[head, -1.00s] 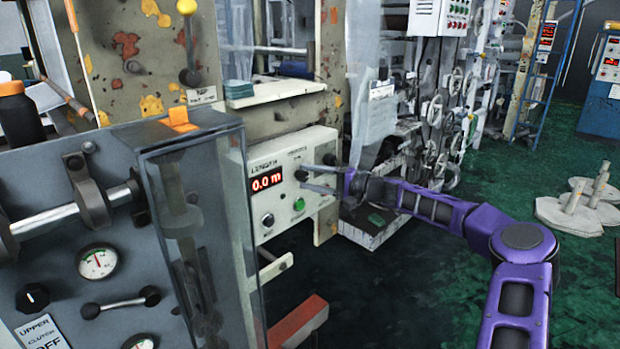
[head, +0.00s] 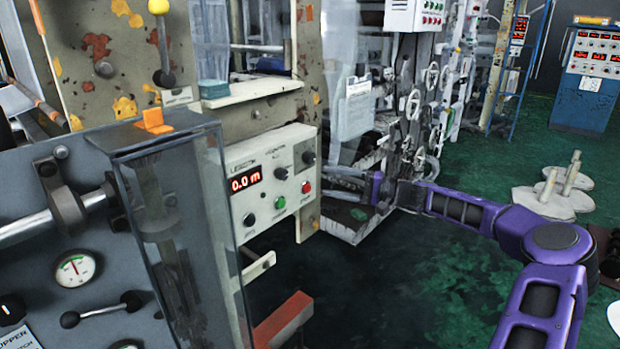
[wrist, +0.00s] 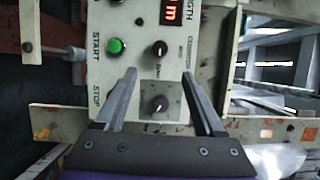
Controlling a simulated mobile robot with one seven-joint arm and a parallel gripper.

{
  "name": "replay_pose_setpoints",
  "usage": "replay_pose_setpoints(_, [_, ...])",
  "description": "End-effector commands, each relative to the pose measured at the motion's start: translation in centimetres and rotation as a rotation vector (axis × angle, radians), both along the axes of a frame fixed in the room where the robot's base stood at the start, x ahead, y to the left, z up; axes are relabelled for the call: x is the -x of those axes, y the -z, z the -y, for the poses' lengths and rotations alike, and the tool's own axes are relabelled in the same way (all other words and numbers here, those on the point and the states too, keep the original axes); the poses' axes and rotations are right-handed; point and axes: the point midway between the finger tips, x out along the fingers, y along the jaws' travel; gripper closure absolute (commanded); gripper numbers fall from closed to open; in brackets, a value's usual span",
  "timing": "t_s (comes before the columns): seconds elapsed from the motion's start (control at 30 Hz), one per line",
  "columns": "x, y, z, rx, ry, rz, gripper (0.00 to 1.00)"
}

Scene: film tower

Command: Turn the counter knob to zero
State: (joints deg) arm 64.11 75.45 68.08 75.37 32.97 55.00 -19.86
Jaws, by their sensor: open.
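The cream counter panel (head: 262,150) has a lit red display (head: 246,179) reading 0.0 m. It carries two black knobs in its upper part, a left knob (head: 281,173) and a right knob (head: 309,158). Their labels are too small to read, so I cannot tell which is the counter knob. In the wrist view the right knob (wrist: 157,103) shows between the fingers of my gripper (wrist: 158,73), and the left knob (wrist: 159,48) lies just beyond the fingertips. My gripper is open and empty. In the head view it is right of the panel, apart from it.
A green button (head: 280,202), a red button (head: 306,187) and a black control (head: 249,219) sit lower on the panel. A clear cover (head: 170,220) stands left of it. A red bar (head: 283,320) juts out below. Dark green floor (head: 400,275) is open at right.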

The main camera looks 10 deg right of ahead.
Motion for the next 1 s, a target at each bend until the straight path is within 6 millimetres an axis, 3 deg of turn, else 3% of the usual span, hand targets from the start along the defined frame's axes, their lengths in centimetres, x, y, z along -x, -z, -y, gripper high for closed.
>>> replay_pose_setpoints(0.2, [2.0, 0.0, 3.3, 0.001, 0.002, 0.0, 0.29])
replay_pose_setpoints(0.4, [2.6, 0.0, 4.2, 0.001, -0.001, 0.0, 0.29])
replay_pose_setpoints(0.87, [2.6, 0.1, 4.2, 0.002, -0.001, -0.001, 0.29])
replay_pose_setpoints(1.0, [2.0, 1.6, 2.0, 0.055, -0.026, -0.036, 0.29])
